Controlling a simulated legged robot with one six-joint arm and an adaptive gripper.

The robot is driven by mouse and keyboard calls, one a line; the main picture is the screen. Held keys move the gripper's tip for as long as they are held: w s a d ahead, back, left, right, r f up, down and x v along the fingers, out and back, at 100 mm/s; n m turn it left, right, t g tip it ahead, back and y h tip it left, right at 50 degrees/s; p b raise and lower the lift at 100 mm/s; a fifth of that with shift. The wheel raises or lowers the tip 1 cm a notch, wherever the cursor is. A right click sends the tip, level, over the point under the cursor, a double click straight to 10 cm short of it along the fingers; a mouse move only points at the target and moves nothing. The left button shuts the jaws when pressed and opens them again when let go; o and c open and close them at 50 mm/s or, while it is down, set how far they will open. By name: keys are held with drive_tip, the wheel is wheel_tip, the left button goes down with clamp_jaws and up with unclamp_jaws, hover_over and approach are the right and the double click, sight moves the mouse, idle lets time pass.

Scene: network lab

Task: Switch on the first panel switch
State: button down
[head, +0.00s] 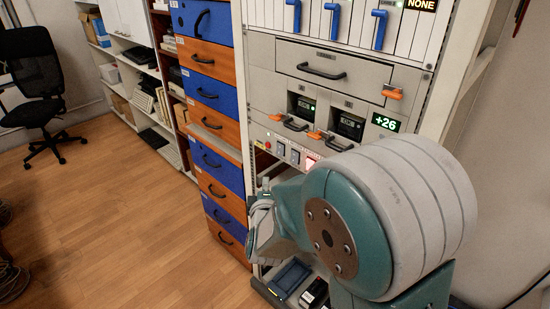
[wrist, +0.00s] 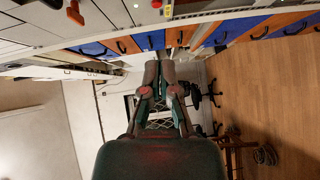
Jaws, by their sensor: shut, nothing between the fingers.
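In the head view, a light grey panel on the rack carries a row of small rocker-like switches (head: 295,156). The leftmost one (head: 281,149) looks bluish-white; the rightmost one (head: 311,161) shows a reddish glow. Which positions they are in is too small to tell. My gripper (head: 262,207) is below and left of this row, apart from it, partly hidden by my arm. In the wrist view my gripper (wrist: 159,65) is shut and empty, its fingertips together, with the drawers and floor beyond.
A small red button (head: 267,144) sits left of the row. Blue and orange drawers (head: 215,95) stand at left. The wooden floor (head: 110,220) is open.

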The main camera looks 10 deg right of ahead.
approach(277, 154)
drive_tip(key=w+a, duration=0.2)
drive_tip(key=w, duration=0.3)
drive_tip(key=shift+w+d+f, duration=0.15)
drive_tip(key=shift+w+d, duration=0.4)
drive_tip(key=shift+d, duration=0.15)
drive_tip(key=shift+w+d+f, duration=0.15)
drive_tip(key=shift+w+d, duration=0.4)
drive_tip(key=shift+d, duration=0.2)
drive_tip(key=shift+w+d+f, duration=0.1)
drive_tip(key=shift+w+d, duration=0.05)
drive_tip(key=shift+d, duration=0.1)
drive_tip(key=shift+f, duration=0.1)
